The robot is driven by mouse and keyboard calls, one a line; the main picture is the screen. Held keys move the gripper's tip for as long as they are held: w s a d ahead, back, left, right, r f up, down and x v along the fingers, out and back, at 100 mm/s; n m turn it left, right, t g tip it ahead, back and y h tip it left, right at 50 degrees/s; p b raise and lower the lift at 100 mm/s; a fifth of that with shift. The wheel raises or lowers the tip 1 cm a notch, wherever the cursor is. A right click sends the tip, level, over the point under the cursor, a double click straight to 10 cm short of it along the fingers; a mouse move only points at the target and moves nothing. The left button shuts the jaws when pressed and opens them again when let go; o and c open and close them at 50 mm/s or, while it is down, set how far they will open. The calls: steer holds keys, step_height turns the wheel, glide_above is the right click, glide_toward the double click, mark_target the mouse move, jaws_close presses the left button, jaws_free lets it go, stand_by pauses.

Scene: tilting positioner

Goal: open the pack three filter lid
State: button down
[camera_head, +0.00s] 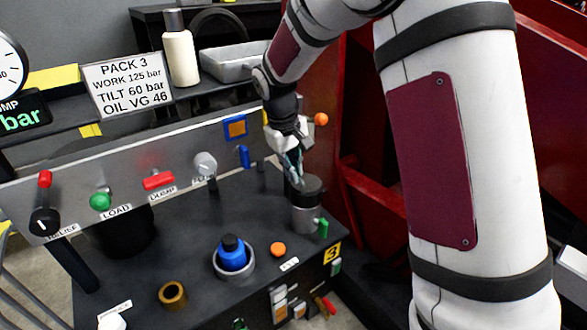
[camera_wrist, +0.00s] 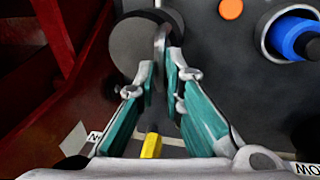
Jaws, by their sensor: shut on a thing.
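The filter is a grey metal canister (camera_head: 306,216) with a round dark lid (camera_head: 310,187), at the right end of the dark bench top by the "3" label. In the wrist view the lid (camera_wrist: 137,48) is a dark disc with a thin upright grey tab (camera_wrist: 160,42) at its right side. My gripper (camera_head: 295,178) reaches down to the lid from above and behind. In the wrist view my gripper (camera_wrist: 163,75) has its fingertips closed around the tab. The lid appears seated on the canister. The fingers partly hide the lid's near edge.
A blue-capped filler in a grey ring (camera_head: 233,262), an orange knob (camera_head: 278,249) and a brass ring (camera_head: 173,294) stand left of the filter. A small green handle (camera_head: 323,228) sits beside the canister. A panel with levers (camera_head: 155,181) runs behind; red structure (camera_head: 350,150) is at right.

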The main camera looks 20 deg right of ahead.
mark_target(309, 180)
steer(key=d+r+p, duration=0.1)
steer(key=d+p, duration=0.1)
steer(key=p, duration=0.1)
steer(key=w+d+r+p, duration=0.1)
steer(key=d, duration=0.1)
steer(key=shift+r, duration=0.3)
steer(key=shift+w+d+p, duration=0.15)
steer(key=shift+d+p, duration=0.1)
steer(key=shift+p, duration=0.2)
steer(key=shift+d+f, duration=0.1)
steer(key=c, duration=1.7)
jaws_free()
steer(key=shift+f, duration=0.1)
steer(key=shift+w, duration=0.1)
steer(key=shift+r, duration=0.35)
steer(key=r, duration=0.3)
steer(key=a+r, duration=0.1)
steer(key=r, duration=0.3)
steer(key=a+r, duration=0.1)
steer(key=r, duration=0.3)
steer(key=shift+s+a+r, duration=0.1)
steer(key=shift+s+a, duration=0.05)
steer(key=shift+s, duration=0.2)
